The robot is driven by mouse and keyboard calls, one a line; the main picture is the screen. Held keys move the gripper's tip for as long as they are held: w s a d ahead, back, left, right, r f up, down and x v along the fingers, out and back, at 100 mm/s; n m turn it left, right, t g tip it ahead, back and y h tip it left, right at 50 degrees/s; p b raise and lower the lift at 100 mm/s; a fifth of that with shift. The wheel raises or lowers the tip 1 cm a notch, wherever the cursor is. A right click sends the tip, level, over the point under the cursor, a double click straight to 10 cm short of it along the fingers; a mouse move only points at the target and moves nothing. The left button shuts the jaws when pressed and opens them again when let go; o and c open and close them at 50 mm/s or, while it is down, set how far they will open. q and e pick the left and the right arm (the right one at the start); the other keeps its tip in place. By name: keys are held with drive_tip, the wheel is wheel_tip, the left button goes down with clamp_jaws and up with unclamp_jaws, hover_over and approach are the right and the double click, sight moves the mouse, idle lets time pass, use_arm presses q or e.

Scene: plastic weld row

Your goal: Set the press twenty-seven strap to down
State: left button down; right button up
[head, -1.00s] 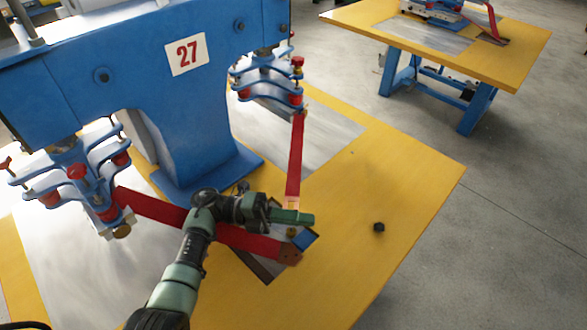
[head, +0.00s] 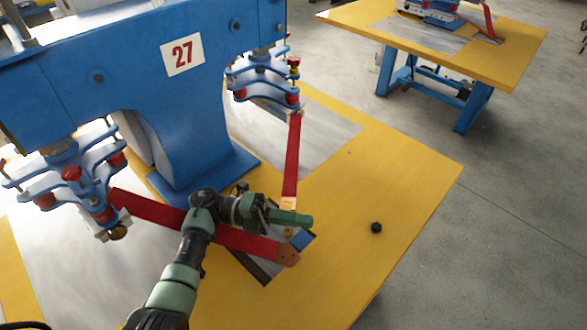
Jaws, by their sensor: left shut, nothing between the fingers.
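The blue press carries a white plate (head: 182,54) with a red 27. One red strap (head: 291,160) slants down from the press's right clamp head to a pale lower end near a small dark plate (head: 262,268) on the table. A second red strap (head: 150,208) runs from the left clamp head, passes behind my left arm and ends at a brownish tip on that plate. My left gripper (head: 304,219) is shut and empty, pointing right just below the first strap's lower end; I cannot tell if they touch. My right gripper is not in view.
The yellow table (head: 420,180) has bare room to the right, with a small black knob (head: 376,228) on it. The right clamp head (head: 262,80) and left clamp head (head: 70,175) overhang the table. Another yellow table (head: 500,60) stands at the back right.

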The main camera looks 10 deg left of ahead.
sight(296, 169)
use_arm(q)
drive_tip(key=w+a+n+t+y, duration=0.1)
drive_tip(key=w+n+t, duration=0.1)
drive_tip(key=w+t, duration=0.2)
drive_tip(key=w+n+t+y, duration=0.1)
drive_tip(key=w+n+t, duration=0.2)
drive_tip(key=w, duration=0.3)
drive_tip(key=w+a+n+t+y, duration=0.1)
drive_tip(key=w+n+t, duration=0.2)
drive_tip(key=w+t, duration=0.2)
drive_tip(key=shift+w+a+f+t, duration=0.15)
drive_tip(key=shift+w+a+t, duration=0.15)
drive_tip(key=shift+a, duration=0.05)
drive_tip(key=c, duration=1.6)
unclamp_jaws()
drive_tip(key=shift+c, duration=0.2)
drive_tip(key=shift+w+d, duration=0.1)
drive_tip(key=s+d+m+g+h, duration=0.3)
drive_tip(key=s+m+g, duration=0.5)
drive_tip(key=s+g, duration=0.55)
drive_tip(key=s+a+t+p, duration=0.1)
drive_tip(key=s+a, duration=0.4)
drive_tip(key=a, duration=0.2)
drive_tip(key=shift+s+f+n+p, duration=0.25)
drive_tip(key=shift+f+n+p, duration=0.05)
drive_tip(key=shift+f, duration=0.1)
